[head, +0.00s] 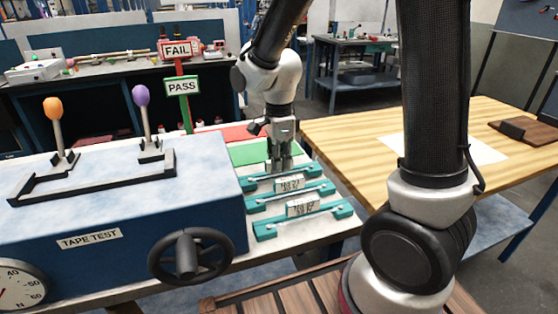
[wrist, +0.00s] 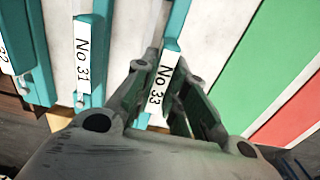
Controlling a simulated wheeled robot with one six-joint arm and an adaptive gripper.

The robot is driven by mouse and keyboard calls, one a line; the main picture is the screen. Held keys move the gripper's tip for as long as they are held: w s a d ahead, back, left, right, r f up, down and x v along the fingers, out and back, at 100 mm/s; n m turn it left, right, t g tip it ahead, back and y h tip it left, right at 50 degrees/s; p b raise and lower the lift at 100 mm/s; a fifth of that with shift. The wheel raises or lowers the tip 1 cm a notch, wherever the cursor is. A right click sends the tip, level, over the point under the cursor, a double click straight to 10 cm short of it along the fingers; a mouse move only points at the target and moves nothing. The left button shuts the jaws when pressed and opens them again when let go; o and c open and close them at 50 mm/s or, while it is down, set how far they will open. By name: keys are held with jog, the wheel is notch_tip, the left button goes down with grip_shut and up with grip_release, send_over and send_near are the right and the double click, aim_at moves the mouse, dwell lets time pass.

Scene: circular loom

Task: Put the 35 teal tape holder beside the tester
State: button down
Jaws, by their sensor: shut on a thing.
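My gripper (head: 280,164) points down at the farthest of three teal tape holders in the head view and is shut on that holder (wrist: 173,32). In the wrist view, my gripper's fingers (wrist: 166,100) straddle this holder, and its white label seems to read No 33. The middle teal holder (wrist: 100,15), labelled No 31, lies parallel to it. The nearest teal holder (head: 265,231) is at the table's front; its label is partly cut off in the wrist view. The blue tester (head: 120,215), marked TAPE TEST, stands left of the holders.
A green patch (head: 249,152) and a red patch (head: 245,132) lie behind the holders, near the PASS sign (head: 182,86) and FAIL sign (head: 177,49). The tester's black handwheel (head: 190,257) sticks out in front. A wooden table (head: 340,132) stands to the right.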

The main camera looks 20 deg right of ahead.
jog(key=shift+f, duration=0.35)
jog(key=c, duration=1.4)
grip_release()
jog(key=shift+o, duration=0.2)
notch_tip(320, 180, up, 12)
